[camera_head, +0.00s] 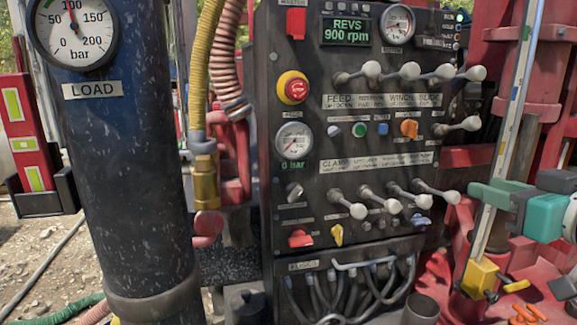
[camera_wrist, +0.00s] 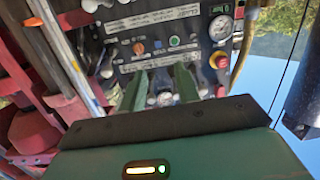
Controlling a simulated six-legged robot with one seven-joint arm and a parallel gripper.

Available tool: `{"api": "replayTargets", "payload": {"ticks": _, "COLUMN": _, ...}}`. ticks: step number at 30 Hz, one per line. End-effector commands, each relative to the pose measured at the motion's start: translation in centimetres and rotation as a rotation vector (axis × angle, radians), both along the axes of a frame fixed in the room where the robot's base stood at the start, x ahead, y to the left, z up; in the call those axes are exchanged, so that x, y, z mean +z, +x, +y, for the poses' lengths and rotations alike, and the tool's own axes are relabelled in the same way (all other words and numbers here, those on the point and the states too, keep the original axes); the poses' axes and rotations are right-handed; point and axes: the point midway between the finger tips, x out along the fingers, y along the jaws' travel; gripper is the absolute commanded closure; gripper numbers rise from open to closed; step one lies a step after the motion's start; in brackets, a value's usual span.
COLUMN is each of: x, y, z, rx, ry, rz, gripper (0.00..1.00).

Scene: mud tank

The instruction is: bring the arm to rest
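My gripper (camera_head: 482,194) is at the right of the head view, a teal body with green fingers pointing left towards the panel. In the wrist view its two green fingers (camera_wrist: 160,78) stand apart with only panel showing between them, so it is open and empty. The black control panel (camera_head: 340,245) stands left of the gripper. Its lower row of pale-knobbed levers (camera_head: 393,206) is closest to my fingers in the head view. I cannot tell the exact gap between fingers and levers. The panel also shows in the wrist view (camera_wrist: 150,50), rolled over.
A dark column (camera_head: 140,190) with a LOAD gauge (camera_head: 73,30) stands at the left. Hoses (camera_head: 197,90) hang beside the panel. A pale upright rail (camera_head: 513,110) stands behind my gripper. Red machinery (camera_head: 555,60) fills the right. A yellow block (camera_head: 480,277) sits below my gripper.

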Motion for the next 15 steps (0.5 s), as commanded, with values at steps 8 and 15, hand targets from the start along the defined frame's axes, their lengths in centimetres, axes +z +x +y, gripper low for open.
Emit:
{"api": "replayTargets", "payload": {"ticks": 8, "x": -6.8, "y": -1.2, "z": 9.4, "rx": -0.008, "ry": -0.056, "rz": 0.277, "gripper": 0.68}}
{"api": "replayTargets", "payload": {"ticks": 15, "x": -19.9, "y": -3.3, "z": 16.2, "rx": -0.105, "ry": -0.067, "rz": 0.708, "gripper": 0.68}}
